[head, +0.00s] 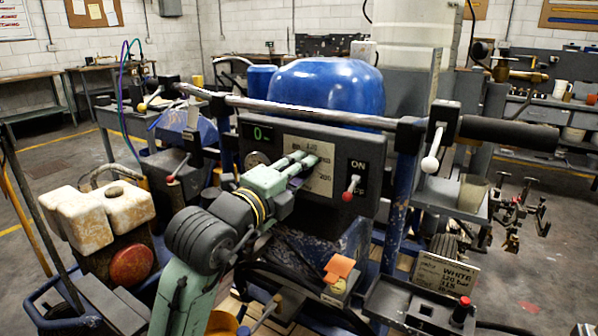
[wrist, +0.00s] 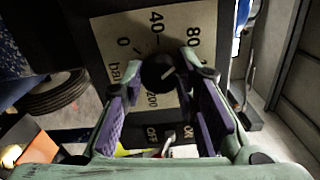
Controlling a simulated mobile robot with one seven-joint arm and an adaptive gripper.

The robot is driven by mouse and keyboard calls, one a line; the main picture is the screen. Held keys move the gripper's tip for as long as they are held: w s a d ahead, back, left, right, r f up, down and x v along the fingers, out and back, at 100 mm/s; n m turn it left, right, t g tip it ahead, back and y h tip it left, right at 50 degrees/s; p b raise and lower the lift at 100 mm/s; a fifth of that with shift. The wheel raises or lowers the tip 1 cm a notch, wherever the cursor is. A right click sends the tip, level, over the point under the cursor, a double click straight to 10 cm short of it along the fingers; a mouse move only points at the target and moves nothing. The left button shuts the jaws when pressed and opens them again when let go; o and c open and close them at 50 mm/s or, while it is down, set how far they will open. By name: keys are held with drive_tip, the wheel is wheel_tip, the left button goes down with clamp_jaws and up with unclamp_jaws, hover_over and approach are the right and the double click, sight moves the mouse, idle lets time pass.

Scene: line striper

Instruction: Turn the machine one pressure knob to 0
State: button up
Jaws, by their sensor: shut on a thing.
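The pressure knob (wrist: 157,72) is round and black, in the middle of a cream dial plate (wrist: 112,30) marked 0, 40, 80, 200 and bar. A pale mark on the knob points right and slightly up in the wrist view, away from the 0; its exact reading is unclear. My gripper (wrist: 162,76) is shut on the knob, one purple-padded finger on each side. In the head view my gripper (head: 308,164) reaches the dial plate (head: 322,180) on the machine's dark panel and hides the knob. A small display (head: 262,134) shows a green 0.
A red-tipped switch (head: 350,187) sits under an ON label, right of the plate. A handlebar (head: 300,113) crosses above the panel, with a white-knobbed lever (head: 431,160) at right. A blue tank (head: 325,88) is behind. An orange note (head: 340,267) is below.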

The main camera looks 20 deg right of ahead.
clamp_jaws()
drive_tip(key=shift+n, duration=0.3)
drive_tip(key=n+p, duration=0.4)
drive_tip(key=n, duration=1.4)
drive_tip(key=shift+n, duration=0.4)
drive_tip(key=shift+p, duration=0.3)
drive_tip(key=o, duration=0.7)
unclamp_jaws()
